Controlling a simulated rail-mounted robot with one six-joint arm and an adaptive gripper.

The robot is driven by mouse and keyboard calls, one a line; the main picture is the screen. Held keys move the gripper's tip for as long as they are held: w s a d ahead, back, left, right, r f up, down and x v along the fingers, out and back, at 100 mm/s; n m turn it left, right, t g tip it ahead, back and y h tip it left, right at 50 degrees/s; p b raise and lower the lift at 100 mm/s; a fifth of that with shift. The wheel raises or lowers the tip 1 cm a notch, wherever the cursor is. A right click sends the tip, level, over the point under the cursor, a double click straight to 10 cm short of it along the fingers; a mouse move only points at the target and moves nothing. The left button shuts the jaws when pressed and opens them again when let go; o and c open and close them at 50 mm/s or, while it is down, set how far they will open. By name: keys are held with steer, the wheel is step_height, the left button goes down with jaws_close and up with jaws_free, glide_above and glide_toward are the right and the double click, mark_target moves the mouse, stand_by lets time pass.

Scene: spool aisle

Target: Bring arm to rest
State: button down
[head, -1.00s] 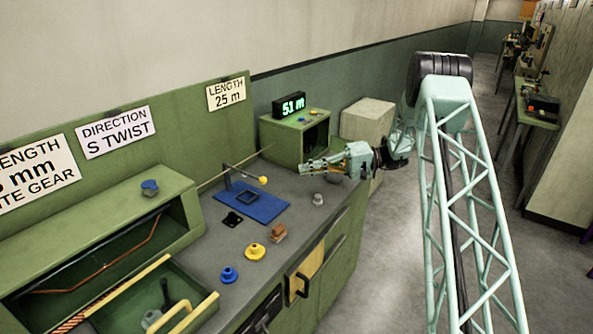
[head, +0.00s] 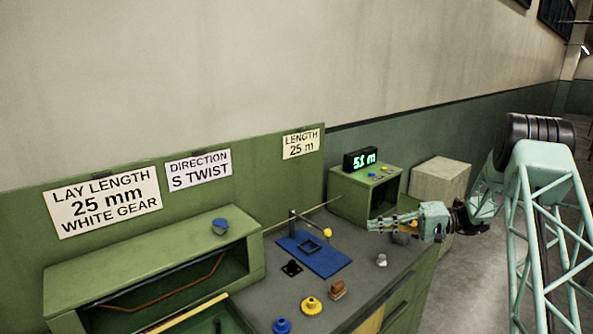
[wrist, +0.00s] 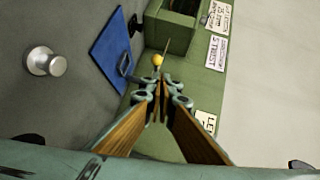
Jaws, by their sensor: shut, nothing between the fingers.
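My arm reaches in from the right in the head view. My gripper (head: 375,224) is held above the grey bench top, left of the pale block and in front of the green box with the display. Its fingers point left and are shut with nothing between them. In the wrist view my gripper (wrist: 160,90) shows its fingertips together. Past the tips is a yellow ball (wrist: 157,60) on a thin rod; they look apart, though the depth is hard to judge.
A green box (head: 352,192) carries a display (head: 360,159). A pale block (head: 440,182) stands behind my gripper.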

steer(key=s+a+r+g+h, duration=0.1)
steer(key=s+a+r+h, duration=0.2)
steer(key=s+a+r, duration=0.35)
steer(key=s+a+r+g+h, duration=0.2)
steer(key=s+a+r, duration=0.2)
steer(key=s+r, duration=0.6)
steer(key=s+a+r+g+h, duration=0.1)
steer(key=s+a+r+h, duration=0.3)
steer(key=s, duration=0.7)
steer(key=s+d+r+t+h, duration=0.2)
steer(key=s+h, duration=0.1)
steer(key=s, duration=1.4)
steer(key=s+d+r+t+h, duration=0.2)
steer(key=s+h, duration=0.1)
steer(key=s, duration=1.4)
steer(key=shift+s+n+t+h, duration=0.3)
steer(key=shift+n+h, duration=0.1)
stand_by(1.0)
